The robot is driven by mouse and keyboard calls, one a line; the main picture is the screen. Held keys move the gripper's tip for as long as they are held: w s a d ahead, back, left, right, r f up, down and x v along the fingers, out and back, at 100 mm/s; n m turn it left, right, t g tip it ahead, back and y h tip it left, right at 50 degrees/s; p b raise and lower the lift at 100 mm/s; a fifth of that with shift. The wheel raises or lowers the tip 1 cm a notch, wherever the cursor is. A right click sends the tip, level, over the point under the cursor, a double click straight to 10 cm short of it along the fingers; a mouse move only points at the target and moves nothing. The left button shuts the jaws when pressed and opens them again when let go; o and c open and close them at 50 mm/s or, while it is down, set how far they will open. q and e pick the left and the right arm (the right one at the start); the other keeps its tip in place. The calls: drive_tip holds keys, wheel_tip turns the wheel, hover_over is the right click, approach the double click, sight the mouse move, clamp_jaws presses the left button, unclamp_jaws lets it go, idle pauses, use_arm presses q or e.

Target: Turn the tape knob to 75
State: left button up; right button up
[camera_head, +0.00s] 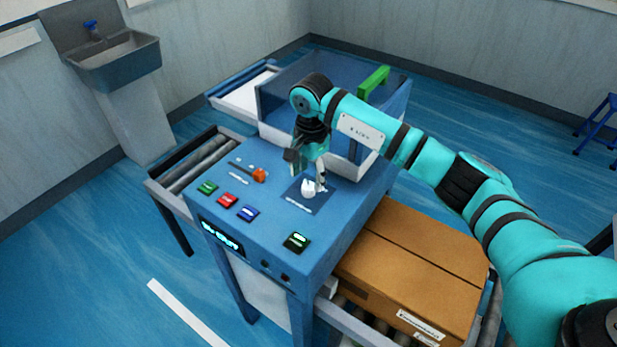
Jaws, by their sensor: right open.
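The tape knob (308,187) is a small white knob on a dark blue square plate, on top of the blue machine (265,235). My right gripper (309,178) points down at the knob, with its fingertips close around or just above it. I cannot tell whether the fingers touch the knob. The gripper is open. White marks show on the plate below the knob, but they are too small to read. My left gripper is not in view.
Green, red, blue and black buttons (296,242) and an orange slider (259,175) share the panel. A cardboard box (415,265) lies on the rollers to the right. A sink (115,60) stands at the back left. The floor at left is clear.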

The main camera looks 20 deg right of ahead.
sight(308, 186)
wheel_tip(308, 186, down, 2)
drive_tip(key=shift+f, duration=0.2)
drive_tip(key=shift+w+f+p, duration=0.1)
drive_tip(key=shift+f+p, duration=0.25)
drive_tip(key=shift+f, duration=0.2)
drive_tip(key=c, duration=1.1)
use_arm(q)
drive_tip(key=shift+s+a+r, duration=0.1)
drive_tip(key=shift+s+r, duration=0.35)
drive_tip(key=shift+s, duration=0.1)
use_arm(e)
drive_tip(key=shift+c, duration=0.2)
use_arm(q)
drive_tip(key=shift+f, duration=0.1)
